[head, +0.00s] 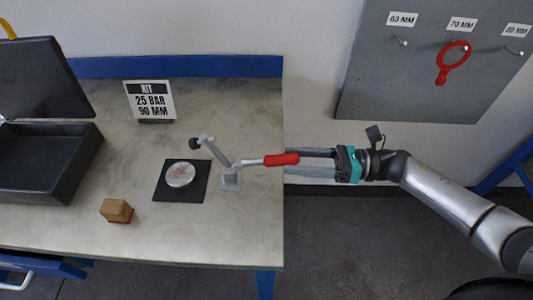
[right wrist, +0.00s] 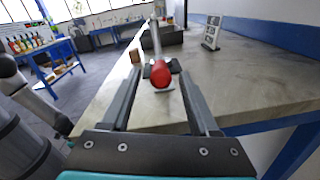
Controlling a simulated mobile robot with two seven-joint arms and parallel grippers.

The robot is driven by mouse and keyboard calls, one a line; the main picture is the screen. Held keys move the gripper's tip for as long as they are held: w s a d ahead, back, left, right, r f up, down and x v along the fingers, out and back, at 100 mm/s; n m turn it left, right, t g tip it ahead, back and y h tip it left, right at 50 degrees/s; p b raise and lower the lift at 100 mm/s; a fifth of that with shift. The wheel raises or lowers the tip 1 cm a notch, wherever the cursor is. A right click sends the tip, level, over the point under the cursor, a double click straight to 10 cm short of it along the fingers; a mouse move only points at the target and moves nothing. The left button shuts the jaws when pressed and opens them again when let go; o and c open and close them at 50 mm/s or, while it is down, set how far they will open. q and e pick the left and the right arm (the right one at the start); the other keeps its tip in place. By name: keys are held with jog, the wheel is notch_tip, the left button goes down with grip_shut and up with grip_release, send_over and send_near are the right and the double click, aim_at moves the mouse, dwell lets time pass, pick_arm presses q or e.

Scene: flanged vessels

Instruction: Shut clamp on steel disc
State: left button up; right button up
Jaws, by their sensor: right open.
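The toggle clamp (head: 231,180) stands at the right side of the black mat. Its arm is raised and tilted, with its dark tip (head: 195,144) above and apart from the steel disc (head: 180,174). The disc lies flat on the black mat (head: 168,194). The clamp's red handle (head: 281,159) points right, past the table's edge. My right gripper (head: 291,162) is open, its fingertips at the handle's end. In the right wrist view the red handle (right wrist: 162,77) shows between the open fingers, with gaps to both sides.
A wooden block (head: 117,211) sits at the table's front. An open black case (head: 45,190) stands at left, and a sign (head: 150,101) at the back. A grey board (head: 440,80) with a red ring tool (head: 452,62) hangs at right.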

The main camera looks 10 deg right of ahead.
aim_at(265, 158)
jog(key=x, duration=0.6)
jog(key=shift+w+a+p, duration=0.2)
jog(key=shift+a+p, duration=0.1)
jog(key=shift+p, duration=0.05)
grip_shut()
dwell(1.1)
